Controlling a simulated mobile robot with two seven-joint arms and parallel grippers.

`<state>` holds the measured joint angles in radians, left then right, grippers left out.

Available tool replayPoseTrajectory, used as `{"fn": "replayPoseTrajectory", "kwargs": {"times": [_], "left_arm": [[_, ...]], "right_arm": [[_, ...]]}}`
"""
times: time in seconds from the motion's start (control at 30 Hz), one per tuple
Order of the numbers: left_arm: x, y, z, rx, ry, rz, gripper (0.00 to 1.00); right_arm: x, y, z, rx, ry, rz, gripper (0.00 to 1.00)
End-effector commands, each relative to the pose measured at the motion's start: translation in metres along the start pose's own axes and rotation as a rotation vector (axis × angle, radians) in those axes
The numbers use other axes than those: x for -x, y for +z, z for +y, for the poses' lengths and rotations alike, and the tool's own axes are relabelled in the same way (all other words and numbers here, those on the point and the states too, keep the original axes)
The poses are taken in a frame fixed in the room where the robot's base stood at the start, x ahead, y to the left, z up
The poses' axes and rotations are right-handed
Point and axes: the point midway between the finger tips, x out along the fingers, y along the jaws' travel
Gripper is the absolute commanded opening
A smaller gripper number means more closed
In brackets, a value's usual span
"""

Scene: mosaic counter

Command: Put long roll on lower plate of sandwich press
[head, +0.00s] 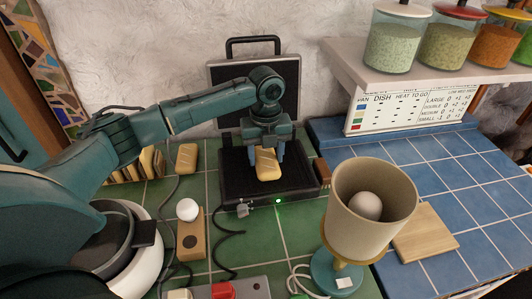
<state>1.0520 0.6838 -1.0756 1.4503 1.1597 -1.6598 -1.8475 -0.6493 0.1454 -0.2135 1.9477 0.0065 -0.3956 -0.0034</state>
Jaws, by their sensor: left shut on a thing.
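The sandwich press (312,187) stands open at the back of the green tiles, its lid (287,82) upright against the wall. A green light glows on its front. My left gripper (267,158) reaches down over the lower plate (235,178) and is shut on the long roll (268,168), a golden bread roll with pale score marks. The roll is over or on the plate; I cannot tell whether it touches. A second, similar roll (187,157) lies on the counter left of the press. My right gripper is not in view.
A beige lamp (345,230) with a teal base stands front right of the press. A wooden board (425,232) lies on the blue tiles. Bread slices (140,165), a wooden block with a white ball (190,240) and cables lie at left. A jar shelf (400,80) overhangs the back right.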

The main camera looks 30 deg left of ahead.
Motion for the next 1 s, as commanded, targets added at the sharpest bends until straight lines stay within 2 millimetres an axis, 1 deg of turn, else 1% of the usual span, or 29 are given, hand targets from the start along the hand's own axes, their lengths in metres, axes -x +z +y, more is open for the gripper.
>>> {"fn": "replayPoseTrajectory", "kwargs": {"times": [0.07, 0.1, 0.33, 0.57, 0.67, 0.77, 1.0], "left_arm": [[-0.002, 0.0, 0.0, 0.0, -0.001, 0.001, 0.45], [-0.002, 0.0, 0.0, 0.0, -0.001, 0.0, 0.56], [-0.002, 0.0, 0.0, 0.0, 0.0, 0.0, 0.74], [-0.001, 0.0, 0.0, 0.0, 0.0, 0.0, 0.74], [0.004, 0.0, 0.0, 0.0, -0.001, -0.001, 0.74], [0.018, 0.001, -0.001, 0.0, -0.003, -0.003, 0.74], [0.069, 0.0, -0.001, -0.001, -0.004, -0.003, 0.74]], "right_arm": [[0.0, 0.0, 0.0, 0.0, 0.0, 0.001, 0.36], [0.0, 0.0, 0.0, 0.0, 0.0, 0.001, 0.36], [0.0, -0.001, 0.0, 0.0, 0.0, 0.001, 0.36], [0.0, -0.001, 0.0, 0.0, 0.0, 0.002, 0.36], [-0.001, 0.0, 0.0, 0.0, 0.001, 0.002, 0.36], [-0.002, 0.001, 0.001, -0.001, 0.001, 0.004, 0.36], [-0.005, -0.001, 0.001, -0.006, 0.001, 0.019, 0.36]]}}
